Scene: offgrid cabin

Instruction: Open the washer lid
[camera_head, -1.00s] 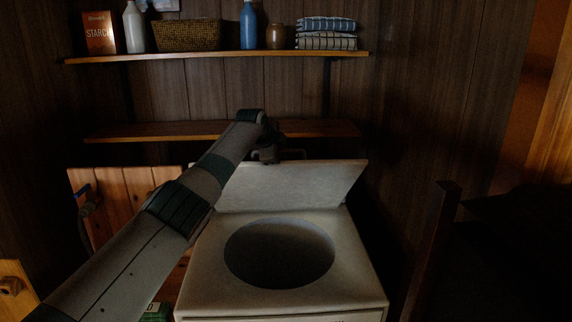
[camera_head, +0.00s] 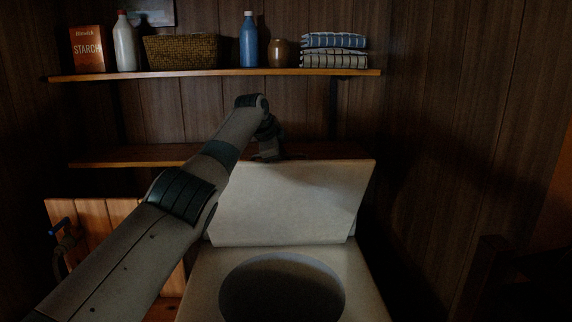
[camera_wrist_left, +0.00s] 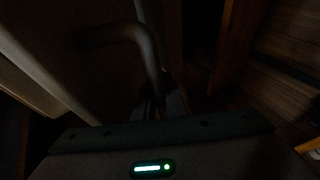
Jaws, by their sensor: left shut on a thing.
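The white washer (camera_head: 210,285) stands below me with its round drum opening (camera_head: 282,290) uncovered. Its lid (camera_head: 290,205) is raised and stands steeply upright at the back of the top. My left arm reaches over from the left, and my left gripper (camera_head: 268,156) is at the lid's top edge, mostly hidden behind it and the wrist. In the left wrist view a dark bent bar handle (camera_wrist_left: 140,45) runs down to my left gripper (camera_wrist_left: 160,108), which is shut on it. That view is very dark. My right gripper is not in view.
A shelf (camera_head: 220,76) on the back wall holds a starch box (camera_head: 88,50), bottles, a basket (camera_head: 182,50) and folded cloths (camera_head: 335,50). A lower shelf (camera_head: 130,157) is close behind the gripper. A wooden panel (camera_head: 95,225) stands left of the washer.

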